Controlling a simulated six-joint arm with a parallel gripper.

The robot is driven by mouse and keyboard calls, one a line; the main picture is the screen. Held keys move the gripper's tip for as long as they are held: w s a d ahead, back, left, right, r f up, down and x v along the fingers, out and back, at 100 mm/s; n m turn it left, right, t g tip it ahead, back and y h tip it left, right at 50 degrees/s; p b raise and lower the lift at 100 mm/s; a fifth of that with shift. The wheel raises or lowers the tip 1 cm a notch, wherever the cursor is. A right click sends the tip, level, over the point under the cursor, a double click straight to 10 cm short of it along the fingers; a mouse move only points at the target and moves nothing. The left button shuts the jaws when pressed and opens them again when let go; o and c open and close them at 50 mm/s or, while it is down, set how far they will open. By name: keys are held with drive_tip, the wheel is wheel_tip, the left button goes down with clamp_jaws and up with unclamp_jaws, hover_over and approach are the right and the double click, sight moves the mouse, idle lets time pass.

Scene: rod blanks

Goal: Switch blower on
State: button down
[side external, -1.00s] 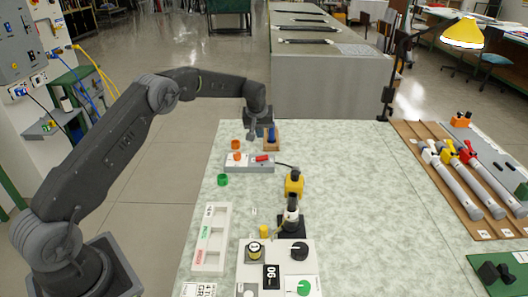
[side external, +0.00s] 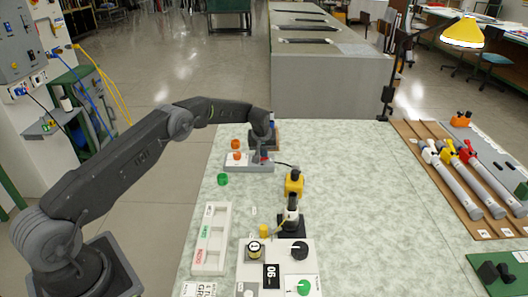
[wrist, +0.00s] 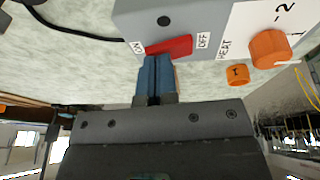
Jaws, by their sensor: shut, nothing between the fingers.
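The grey control box (side external: 236,166) sits on the table; it also shows in the wrist view (wrist: 130,20). Its red rocker switch (wrist: 180,46) lies between the labels ON, at left in the wrist view, and OFF, at right. An orange heat knob (wrist: 268,48) is on the same box. My gripper (wrist: 155,62) is shut and empty, its blue fingertips at the ON end of the rocker. I cannot tell whether they touch it or which end is pressed in.
A dark cable (wrist: 70,35) leaves the box. A yellow tool (side external: 294,184) stands nearby. A green ring (side external: 222,179), a white tray (side external: 211,240) and a panel with knobs (side external: 276,255) are nearer the camera. The table's right middle is clear.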

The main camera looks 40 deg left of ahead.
drive_tip(key=shift+w+d+f, duration=0.1)
drive_tip(key=shift+f, duration=0.15)
drive_tip(key=shift+d+f, duration=0.1)
drive_tip(key=shift+f, duration=0.15)
drive_tip(key=shift+s+a, duration=0.55)
drive_tip(key=shift+a, duration=0.1)
drive_tip(key=shift+r, duration=0.2)
drive_tip(key=shift+r, duration=0.25)
drive_tip(key=w+v, duration=0.1)
drive_tip(key=v, duration=1.2)
drive_tip(key=shift+w+d+r, duration=0.25)
drive_tip(key=shift+w, duration=0.05)
